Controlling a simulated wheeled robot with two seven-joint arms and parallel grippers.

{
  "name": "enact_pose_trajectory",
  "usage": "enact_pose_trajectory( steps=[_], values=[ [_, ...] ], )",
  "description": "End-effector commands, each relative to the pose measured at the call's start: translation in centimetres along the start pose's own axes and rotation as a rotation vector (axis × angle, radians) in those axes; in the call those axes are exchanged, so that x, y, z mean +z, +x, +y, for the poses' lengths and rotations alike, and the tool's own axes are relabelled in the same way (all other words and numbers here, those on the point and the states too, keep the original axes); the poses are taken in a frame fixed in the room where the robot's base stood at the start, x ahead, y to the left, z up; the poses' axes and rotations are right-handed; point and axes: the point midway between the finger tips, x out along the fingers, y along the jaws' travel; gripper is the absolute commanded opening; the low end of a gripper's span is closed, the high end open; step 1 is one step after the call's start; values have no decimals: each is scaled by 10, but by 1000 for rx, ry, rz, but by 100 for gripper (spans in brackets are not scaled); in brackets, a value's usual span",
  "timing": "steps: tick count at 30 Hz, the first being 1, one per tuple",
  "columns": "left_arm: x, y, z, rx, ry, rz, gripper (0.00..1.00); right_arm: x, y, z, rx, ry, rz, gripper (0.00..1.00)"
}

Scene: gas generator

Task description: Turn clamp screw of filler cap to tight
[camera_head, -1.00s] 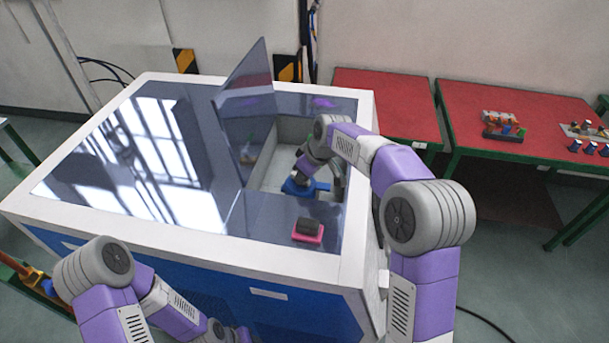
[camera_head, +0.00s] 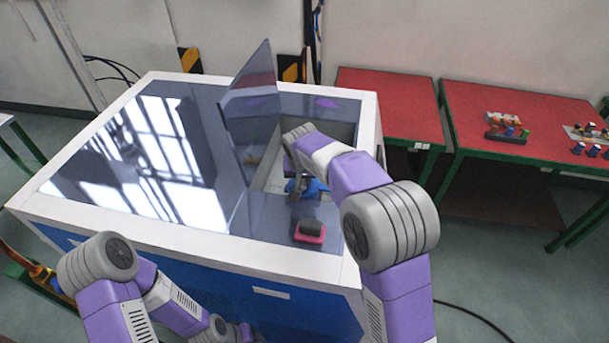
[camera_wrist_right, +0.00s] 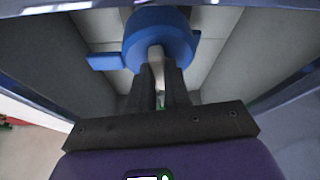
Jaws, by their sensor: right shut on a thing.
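The blue filler cap (camera_wrist_right: 165,30) is at the top middle of the right wrist view, inside the generator's recess. It shows partly in the head view (camera_head: 312,187), behind my right arm. A pale grey clamp screw piece (camera_wrist_right: 155,57) stands out from the cap toward my right gripper (camera_wrist_right: 164,82). The gripper's dark fingers are shut on this piece, just below the cap. In the head view that gripper (camera_head: 294,188) is largely hidden by my own arm. My left gripper (camera_head: 243,333) shows only in part at the bottom edge, and its jaws cannot be made out.
The generator's top (camera_head: 200,248) has a raised dark lid panel (camera_head: 252,130) left of the opening. A pink-and-black block (camera_head: 309,231) sits on the top in front of it. Red tables (camera_head: 390,105) with small parts stand at the right.

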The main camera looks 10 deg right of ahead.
Motion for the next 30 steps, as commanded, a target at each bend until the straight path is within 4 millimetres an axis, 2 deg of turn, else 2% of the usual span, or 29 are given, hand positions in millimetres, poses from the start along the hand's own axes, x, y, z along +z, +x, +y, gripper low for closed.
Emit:
enact_pose_trajectory(
  steps=[12,28,29,30],
  values=[
    [0,-4,2,0,0,0,43,1,1,-2,70,165,-4,0],
    [0,-4,2,0,0,0,43,1,1,-2,78,188,-5,0],
    [0,-4,2,0,0,0,43,1,1,-2,78,188,-6,20],
    [0,-4,2,0,0,0,43,1,1,-2,77,187,-6,26]
  ],
)
